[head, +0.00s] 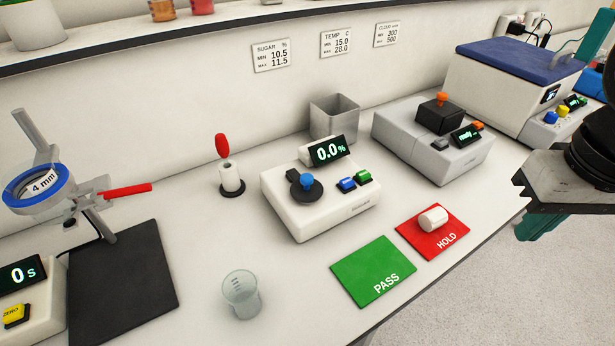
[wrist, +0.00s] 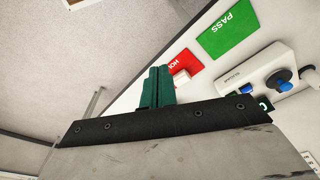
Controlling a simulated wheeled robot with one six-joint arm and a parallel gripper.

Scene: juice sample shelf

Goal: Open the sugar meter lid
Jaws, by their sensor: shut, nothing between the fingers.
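The sugar meter (head: 295,225) is a white box on the bench in the middle of the head view, its display reading 0.0%. Its lid (head: 313,193) is a black disc with a blue knob (head: 306,180), lying flat and closed on top at the left. The meter (wrist: 252,77) and the blue knob (wrist: 283,87) also show at the right of the wrist view. My gripper (head: 540,224) has teal fingers, which also show in the wrist view (wrist: 157,88). It is shut and empty, off to the right past the bench edge, well apart from the meter.
The green PASS mat (head: 370,270) and red HOLD mat (head: 445,243), bearing a white cylinder (head: 433,219), lie in front of the meter. A grey device (head: 455,160) stands right, a metal bin (head: 335,120) behind, a red-topped stand (head: 231,180) left, and a beaker (head: 241,295) front left.

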